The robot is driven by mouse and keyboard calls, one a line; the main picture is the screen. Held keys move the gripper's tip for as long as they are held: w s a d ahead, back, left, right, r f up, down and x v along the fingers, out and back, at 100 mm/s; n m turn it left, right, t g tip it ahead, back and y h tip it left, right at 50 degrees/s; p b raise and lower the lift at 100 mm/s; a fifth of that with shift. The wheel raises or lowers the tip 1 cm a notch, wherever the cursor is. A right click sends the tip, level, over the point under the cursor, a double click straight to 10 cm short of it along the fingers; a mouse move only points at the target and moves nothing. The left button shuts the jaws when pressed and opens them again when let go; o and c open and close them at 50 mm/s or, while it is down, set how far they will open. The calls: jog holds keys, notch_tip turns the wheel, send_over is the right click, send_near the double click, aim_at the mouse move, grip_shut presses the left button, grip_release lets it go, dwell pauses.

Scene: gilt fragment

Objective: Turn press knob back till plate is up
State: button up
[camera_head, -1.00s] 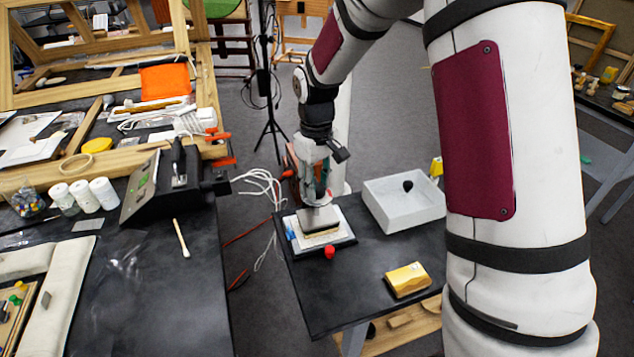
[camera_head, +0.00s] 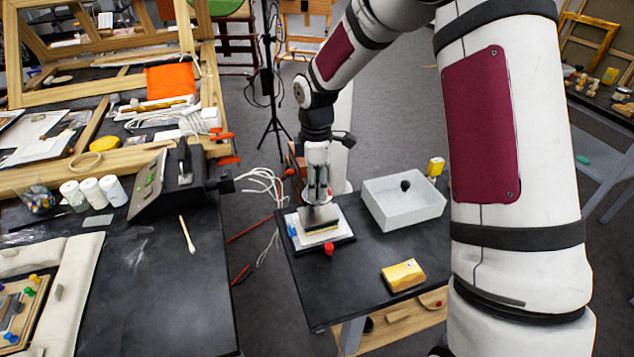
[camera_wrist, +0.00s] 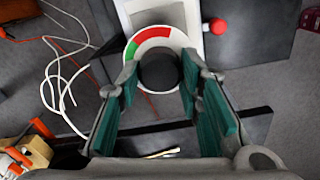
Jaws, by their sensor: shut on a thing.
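The press stands on the small black table in the head view, with its grey plate (camera_head: 320,214) above a pale stack on a white base (camera_head: 343,233). I cannot tell whether there is a gap under the plate. In the wrist view the dark round press knob (camera_wrist: 160,72) sits within a white dial ring (camera_wrist: 152,38) marked red and green. My gripper (camera_wrist: 160,82) points down over the press, its teal fingers shut on the knob from both sides. The gripper also shows in the head view (camera_head: 318,195), where it hides the knob.
A red round button (camera_head: 328,249) is at the press's front edge. A white tray (camera_head: 404,205) with a dark knob-like thing stands to the right, and a yellow block (camera_head: 403,275) lies in front. White cables (camera_head: 262,182) hang left of the table.

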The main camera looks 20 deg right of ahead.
aim_at(317, 186)
jog(key=shift+n+p, duration=0.45)
jog(key=shift+n, duration=1.75)
jog(key=o, duration=1.2)
jog(key=shift+c, duration=0.2)
notch_tip(317, 186, up, 12)
